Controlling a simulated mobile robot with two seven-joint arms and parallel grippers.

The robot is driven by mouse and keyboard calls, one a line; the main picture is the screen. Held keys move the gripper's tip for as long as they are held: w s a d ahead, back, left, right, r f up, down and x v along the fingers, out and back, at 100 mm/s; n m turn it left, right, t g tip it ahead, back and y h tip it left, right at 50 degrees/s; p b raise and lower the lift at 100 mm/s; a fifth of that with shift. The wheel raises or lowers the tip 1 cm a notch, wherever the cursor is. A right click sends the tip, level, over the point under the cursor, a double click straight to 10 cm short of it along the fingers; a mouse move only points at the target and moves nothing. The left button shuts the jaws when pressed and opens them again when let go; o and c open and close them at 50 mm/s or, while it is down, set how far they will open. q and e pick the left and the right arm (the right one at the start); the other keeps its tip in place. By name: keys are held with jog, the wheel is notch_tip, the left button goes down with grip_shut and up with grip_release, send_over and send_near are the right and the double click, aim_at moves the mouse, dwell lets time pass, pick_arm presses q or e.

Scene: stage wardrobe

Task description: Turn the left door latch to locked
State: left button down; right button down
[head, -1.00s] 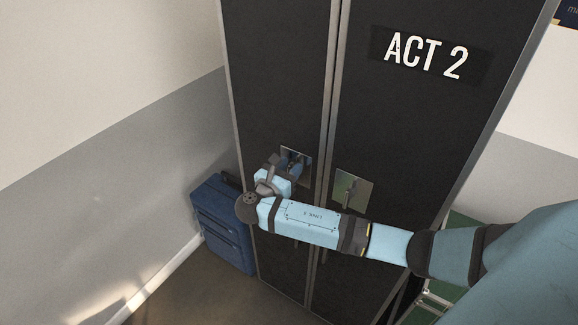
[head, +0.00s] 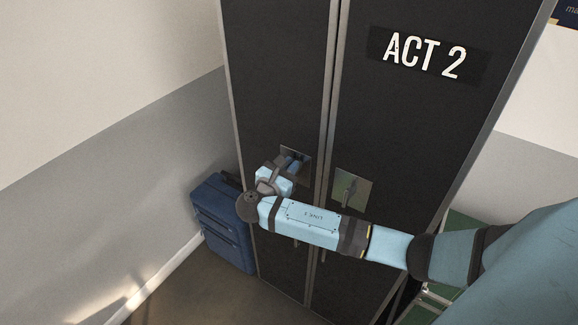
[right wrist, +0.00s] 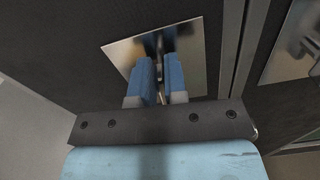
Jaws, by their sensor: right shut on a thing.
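The left door latch (right wrist: 159,42) is a small metal handle on a shiny square plate (right wrist: 192,45) on the black left door (head: 280,75). In the head view the plate (head: 305,157) shows mostly behind my right gripper (head: 291,165), and the handle is hidden there. In the right wrist view my right gripper (right wrist: 160,78) has its two blue fingers on either side of the handle, shut on it close to the plate. The handle's exact angle is hard to tell. My left gripper is not in view.
The right door (head: 425,125), labelled ACT 2, has its own latch (head: 350,190) on a similar plate, just right of my right wrist. A blue suitcase (head: 222,225) stands on the floor left of the wardrobe, by the grey wall (head: 110,190).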

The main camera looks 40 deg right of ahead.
aim_at(304, 170)
jog(key=m, duration=0.2)
jog(key=s+f+m+b, duration=0.1)
jog(key=m, duration=0.2)
jog(key=f+m+b, duration=0.1)
jog(key=m, duration=0.1)
jog(key=shift+s+d+m, duration=0.2)
jog(key=shift+s+m, duration=0.1)
jog(key=shift+s, duration=0.1)
jog(key=shift+s+f+m+b, duration=0.1)
jog(key=shift+f+m+b, duration=0.1)
jog(key=shift+m+b, duration=0.65)
jog(key=m+b, duration=0.1)
jog(key=m, duration=0.1)
jog(key=m+b, duration=0.1)
jog(key=b, duration=0.1)
jog(key=shift+s+d+f+m, duration=0.15)
jog(key=shift+f+m, duration=0.2)
jog(key=m+b, duration=0.2)
jog(key=b, duration=0.1)
jog(key=shift+f, duration=0.1)
jog(key=shift+m+b, duration=0.5)
jog(key=shift+m, duration=0.3)
jog(key=shift+r, duration=0.2)
